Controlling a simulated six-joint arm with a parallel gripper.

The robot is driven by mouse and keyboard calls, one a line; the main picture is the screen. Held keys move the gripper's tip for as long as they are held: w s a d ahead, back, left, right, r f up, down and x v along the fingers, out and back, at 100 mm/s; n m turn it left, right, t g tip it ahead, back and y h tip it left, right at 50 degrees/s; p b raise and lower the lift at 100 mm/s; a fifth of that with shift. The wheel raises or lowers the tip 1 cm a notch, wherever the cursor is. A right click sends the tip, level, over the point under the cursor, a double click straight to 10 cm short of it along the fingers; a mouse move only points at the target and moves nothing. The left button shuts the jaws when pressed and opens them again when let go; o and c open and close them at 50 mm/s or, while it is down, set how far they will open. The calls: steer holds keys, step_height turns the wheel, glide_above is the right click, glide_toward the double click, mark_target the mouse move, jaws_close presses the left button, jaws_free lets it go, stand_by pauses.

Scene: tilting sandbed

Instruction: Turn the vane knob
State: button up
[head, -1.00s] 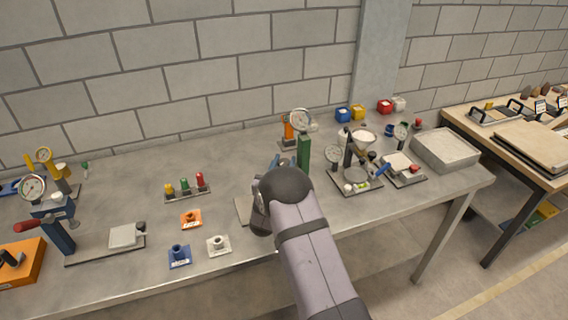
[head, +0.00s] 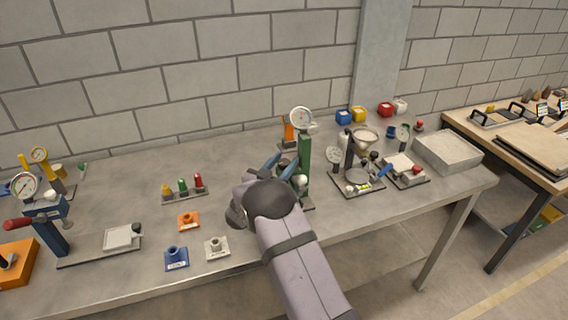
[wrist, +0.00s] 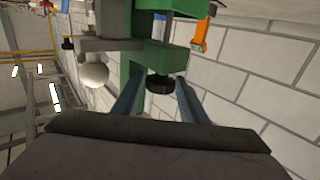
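A green upright stand (head: 304,155) with a round white-faced dial (head: 301,118) on top stands on the table, just beyond my gripper (head: 283,168). In the wrist view the green frame (wrist: 178,60) fills the upper middle, with a black round knob (wrist: 159,84) under it. I take this as the vane knob but cannot be sure. My gripper (wrist: 158,82) is open, its two blue fingers on either side of the black knob with gaps showing. A white ball (wrist: 95,75) on a grey arm is left of the fingers. My arm hides the stand's near side in the head view.
Right of the stand is a device with a funnel (head: 365,138) and dial. An orange device (head: 288,130) stands behind. A grey tray (head: 447,150) is at the table's right end.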

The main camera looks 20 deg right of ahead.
mark_target(281, 165)
steer(key=shift+f, duration=0.1)
steer(key=shift+s+a+b, duration=0.4)
steer(key=shift+a, duration=0.15)
steer(key=shift+b+v, duration=1.15)
steer(key=shift+v, duration=1.85)
